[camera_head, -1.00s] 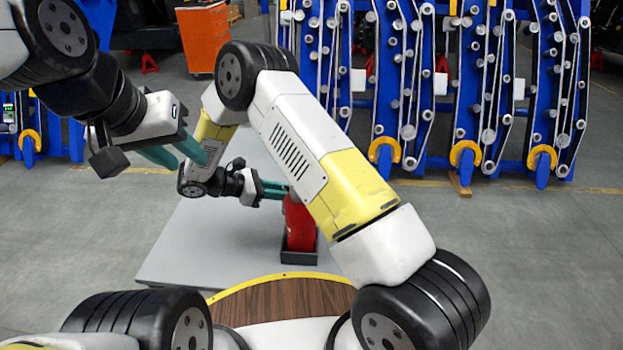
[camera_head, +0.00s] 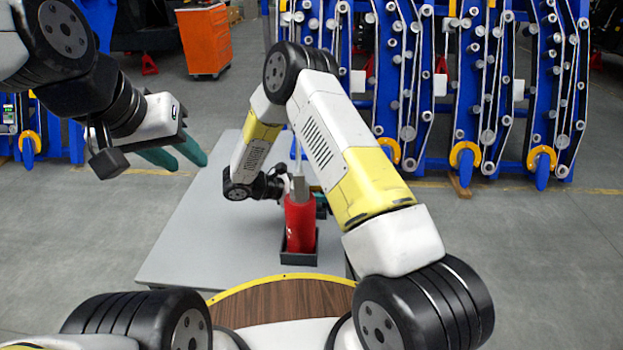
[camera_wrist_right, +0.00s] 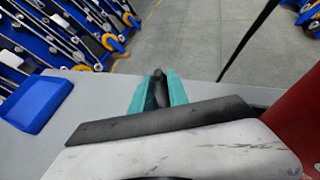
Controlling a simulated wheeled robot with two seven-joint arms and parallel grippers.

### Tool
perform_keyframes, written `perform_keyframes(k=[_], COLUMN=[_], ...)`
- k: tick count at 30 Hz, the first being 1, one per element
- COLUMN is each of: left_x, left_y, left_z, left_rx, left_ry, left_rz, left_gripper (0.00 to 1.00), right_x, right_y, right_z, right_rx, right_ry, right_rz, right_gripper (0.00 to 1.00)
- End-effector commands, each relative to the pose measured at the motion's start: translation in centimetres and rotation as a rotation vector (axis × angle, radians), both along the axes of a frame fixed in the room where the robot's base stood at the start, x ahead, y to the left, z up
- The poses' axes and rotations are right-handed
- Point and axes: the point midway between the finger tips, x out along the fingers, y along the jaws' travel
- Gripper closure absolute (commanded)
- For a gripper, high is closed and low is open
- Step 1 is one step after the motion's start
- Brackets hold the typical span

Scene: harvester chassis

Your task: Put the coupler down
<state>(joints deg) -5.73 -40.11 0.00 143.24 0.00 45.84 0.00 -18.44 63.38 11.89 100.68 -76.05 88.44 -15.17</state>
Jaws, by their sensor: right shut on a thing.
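The coupler (camera_wrist_right: 158,90) appears as a small dark grey piece between the teal fingers of my right gripper (camera_wrist_right: 157,84) in the right wrist view. The fingers are shut on it, above the grey table top. In the head view my right gripper is mostly hidden behind a red cylinder, and the coupler cannot be made out. My left gripper (camera_head: 182,157) hangs empty in the air at the upper left, its teal fingers apart.
The red cylinder (camera_head: 300,225) stands in a black holder (camera_head: 299,259) on the grey table (camera_head: 190,245). A blue tray (camera_wrist_right: 38,104) lies left of my right gripper in the wrist view. The left part of the table is clear.

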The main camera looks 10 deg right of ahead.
Motion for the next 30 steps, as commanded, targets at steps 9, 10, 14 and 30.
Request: perform_keyframes(k=[9, 10, 14, 30], left_x=[0.0, 0.0, 0.0, 0.0], left_y=[0.0, 0.0, 0.0, 0.0], left_z=[0.0, 0.0, 0.0, 0.0], left_rx=[0.000, 0.000, 0.000, 0.000], left_ry=[0.000, 0.000, 0.000, 0.000], left_rz=[0.000, 0.000, 0.000, 0.000], left_gripper=[0.64, 0.64, 0.64, 0.64], right_x=[0.0, 0.0, 0.0, -1.5], right_y=[0.0, 0.0, 0.0, 8.0], right_z=[-0.1, -0.1, -0.1, 3.7], right_rx=[0.003, 0.003, 0.002, 0.003], right_ry=[0.001, 0.001, 0.001, -0.001], right_rz=[0.000, 0.000, 0.000, 0.003], right_gripper=[0.58, 0.58, 0.58, 0.58])
